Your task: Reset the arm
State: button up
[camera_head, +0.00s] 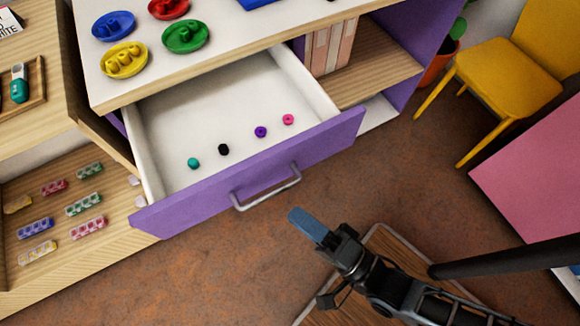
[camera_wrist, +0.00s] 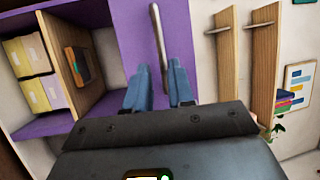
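My gripper (camera_head: 308,225) hangs over the floor in the head view, in front of the open drawer and to the lower right of its handle. The fingers are blue and overlap in that view. In the wrist view, the two fingers of my gripper (camera_wrist: 160,82) stand apart with an empty gap between them, so it is open and holds nothing. The metal drawer handle (camera_head: 266,188) appears beyond the fingertips in the wrist view (camera_wrist: 158,40), apart from them. My black arm reaches in from the lower right of the head view.
The purple-fronted drawer (camera_head: 180,205) is pulled out, with several small beads inside. The tabletop (camera_head: 225,52) above bears coloured dishes. A shelf (camera_head: 105,235) at left holds several bead boxes. A yellow chair (camera_head: 510,85) and a pink panel (camera_head: 540,165) stand at right. Floor around my gripper is clear.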

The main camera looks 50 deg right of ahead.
jog(key=shift+s, duration=0.15)
dwell(0.5)
jog(key=s+d+r+n+g+h, duration=0.1)
jog(key=s+d+r+n+g, duration=0.1)
jog(key=s+r+n, duration=0.3)
jog(key=s+d+r+n+g, duration=0.3)
jog(key=s+d+r+n, duration=0.1)
jog(key=r+n, duration=0.7)
jog(key=shift+s+d+h, duration=0.35)
jog(key=shift+s+h, duration=0.05)
jog(key=shift+s, duration=0.2)
